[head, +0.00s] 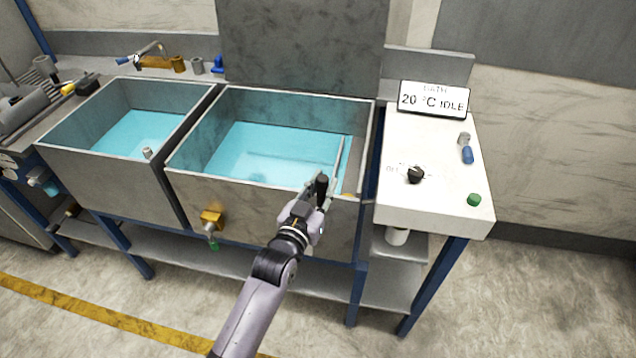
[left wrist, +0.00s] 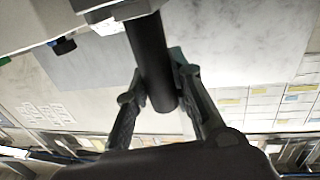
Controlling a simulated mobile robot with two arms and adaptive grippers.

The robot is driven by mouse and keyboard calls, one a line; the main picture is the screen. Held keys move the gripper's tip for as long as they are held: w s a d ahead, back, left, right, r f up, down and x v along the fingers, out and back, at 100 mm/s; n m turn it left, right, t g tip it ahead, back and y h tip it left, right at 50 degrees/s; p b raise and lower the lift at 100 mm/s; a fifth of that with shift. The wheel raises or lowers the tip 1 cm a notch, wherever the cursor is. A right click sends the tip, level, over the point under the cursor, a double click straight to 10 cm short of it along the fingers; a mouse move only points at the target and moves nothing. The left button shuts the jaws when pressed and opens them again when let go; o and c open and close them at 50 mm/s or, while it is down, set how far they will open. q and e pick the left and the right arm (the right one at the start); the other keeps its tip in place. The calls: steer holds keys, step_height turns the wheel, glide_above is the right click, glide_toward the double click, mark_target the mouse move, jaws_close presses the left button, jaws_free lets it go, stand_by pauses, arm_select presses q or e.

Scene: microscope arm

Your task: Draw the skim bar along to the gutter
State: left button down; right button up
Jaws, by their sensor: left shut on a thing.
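The skim bar (head: 340,156) is a thin pale bar at the right end of the right-hand basin, over the blue liquid. Its black handle (head: 322,184) stands up at the basin's front rim. My left gripper (head: 318,190) is shut on this handle, and in the left wrist view the dark round grip (left wrist: 152,62) sits between its two fingers (left wrist: 160,98). The gripper hides the handle's lower part. I cannot clearly make out the gutter; a small yellow-orange mark shows at the basin's right front corner. My right gripper is not in view.
The right basin (head: 250,193) and left basin (head: 110,170) hold blue liquid. A brass tap (head: 211,219) juts from the right basin's front.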

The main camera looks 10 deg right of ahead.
arm_select(q)
steer(key=shift+s+d, duration=0.1)
steer(key=shift+d, duration=0.15)
steer(key=c, duration=1.4)
jaws_free()
steer(key=shift+o, duration=0.2)
steer(key=v, duration=1.2)
steer(key=shift+a, duration=0.1)
